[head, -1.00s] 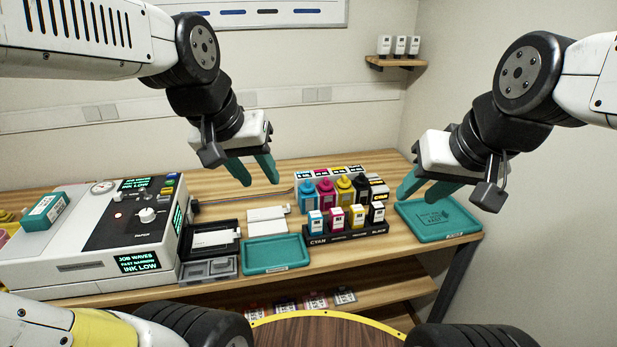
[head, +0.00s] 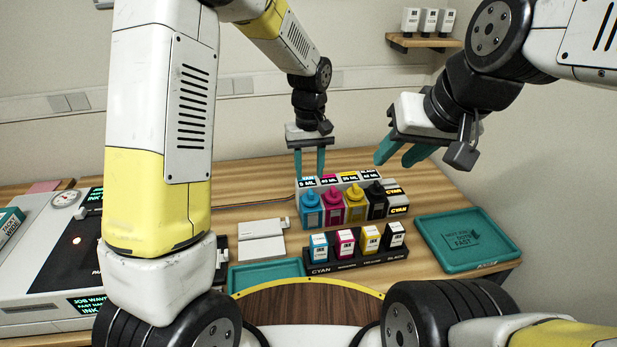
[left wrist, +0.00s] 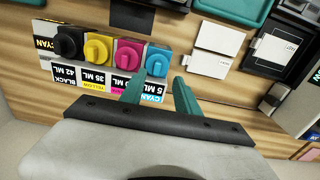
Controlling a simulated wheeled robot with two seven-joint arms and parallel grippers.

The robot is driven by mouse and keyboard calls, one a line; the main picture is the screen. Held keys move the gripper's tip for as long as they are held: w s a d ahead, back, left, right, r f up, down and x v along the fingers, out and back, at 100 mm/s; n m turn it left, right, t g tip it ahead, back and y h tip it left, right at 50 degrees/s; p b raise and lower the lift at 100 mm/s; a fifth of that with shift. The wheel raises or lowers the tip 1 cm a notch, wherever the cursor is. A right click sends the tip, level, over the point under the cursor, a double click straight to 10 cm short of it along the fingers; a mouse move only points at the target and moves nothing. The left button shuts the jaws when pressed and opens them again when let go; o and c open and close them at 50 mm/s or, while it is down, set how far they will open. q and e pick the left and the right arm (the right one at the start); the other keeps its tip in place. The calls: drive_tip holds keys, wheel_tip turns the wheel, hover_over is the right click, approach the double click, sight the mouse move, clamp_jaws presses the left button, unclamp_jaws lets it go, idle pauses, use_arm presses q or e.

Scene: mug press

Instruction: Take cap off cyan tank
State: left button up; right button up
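The cyan tank (head: 311,213) stands at the left end of the tank row, with its cyan cap (head: 309,193) on. It also shows in the left wrist view (left wrist: 157,62), seen from above, just beyond my fingertips. My left gripper (head: 309,171) is open and empty, pointing down above the back of the tank row, near the cyan end. In the left wrist view my left gripper's fingers (left wrist: 157,85) are apart with nothing between them. My right gripper (head: 391,162) is open and empty, above and right of the tanks.
Magenta (head: 333,210), yellow (head: 355,207) and black (head: 377,203) tanks stand close beside the cyan one. A cartridge rack (head: 350,265) stands in front. Teal trays lie at the right (head: 440,250) and front left (head: 240,280). A printer (head: 50,260) is at the left.

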sight(311, 191)
use_arm(q)
drive_tip(key=f, duration=0.6)
drive_tip(key=shift+w+d+f, duration=0.15)
drive_tip(key=shift+w+f, duration=0.15)
drive_tip(key=shift+f, duration=0.1)
clamp_jaws()
